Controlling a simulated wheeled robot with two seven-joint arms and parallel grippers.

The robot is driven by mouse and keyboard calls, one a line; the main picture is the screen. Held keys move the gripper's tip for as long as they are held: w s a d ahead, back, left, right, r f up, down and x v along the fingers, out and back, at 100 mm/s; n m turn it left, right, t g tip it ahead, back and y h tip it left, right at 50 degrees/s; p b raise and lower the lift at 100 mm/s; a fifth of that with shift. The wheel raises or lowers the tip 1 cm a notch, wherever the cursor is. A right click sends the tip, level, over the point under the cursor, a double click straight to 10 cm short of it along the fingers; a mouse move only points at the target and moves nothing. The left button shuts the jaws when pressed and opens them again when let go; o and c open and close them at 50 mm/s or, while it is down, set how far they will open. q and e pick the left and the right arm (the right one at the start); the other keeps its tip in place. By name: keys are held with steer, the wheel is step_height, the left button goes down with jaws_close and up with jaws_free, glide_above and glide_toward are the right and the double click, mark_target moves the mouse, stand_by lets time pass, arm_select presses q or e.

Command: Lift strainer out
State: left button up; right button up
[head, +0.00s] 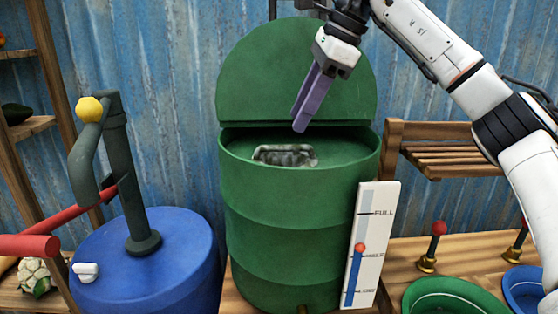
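A green barrel (290,230) stands in the middle, with its half-round green lid (295,80) raised behind the opening. Inside the opening, just below the rim, a mottled grey handle-like piece (285,154) shows, which looks like part of the strainer; the rest of it is hidden or hard to make out. My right gripper (299,120) hangs above the opening, pointing down, with its purple fingers apart from the grey piece. Nothing shows held in it. The fingers overlap from this angle, so their gap is unclear. My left gripper is out of view.
A level gauge (372,245) with a red marker leans at the barrel's right front. A blue drum (150,270) with a dark hand pump (133,170) and red bars stands at left. Green (450,297) and blue (523,285) bowls sit at lower right, near a wooden rack (445,150).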

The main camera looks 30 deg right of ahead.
mark_target(283, 148)
steer(key=x, duration=0.9)
steer(key=shift+w+a+f, duration=0.1)
steer(key=shift+w+f, duration=0.05)
steer(key=shift+f, duration=0.05)
jaws_close()
